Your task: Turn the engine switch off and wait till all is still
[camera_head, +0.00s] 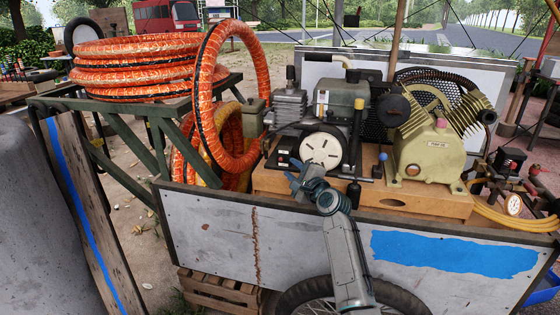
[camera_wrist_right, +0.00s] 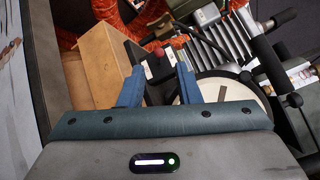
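The engine (camera_head: 340,108) is a grey block with a round white disc cover (camera_head: 322,149) on its front. It sits on the wooden base of the cart. A small black switch box (camera_head: 283,160) is left of the disc. In the right wrist view a black panel (camera_wrist_right: 155,88) with white patches and a red knob (camera_wrist_right: 158,52) shows between and beyond my fingers; the switch's position is too small to tell. My right gripper (camera_head: 296,178) is open and empty, just in front of the box. It also shows in the right wrist view (camera_wrist_right: 160,76). My left gripper is not in view.
A tan compressor pump (camera_head: 430,155) stands right of the engine, with a black lever and a blue-knobbed lever (camera_head: 382,158) between them. Orange hose coils (camera_head: 135,65) rest on a green stand at left. The cart's grey side panel (camera_head: 210,225) lies below my gripper.

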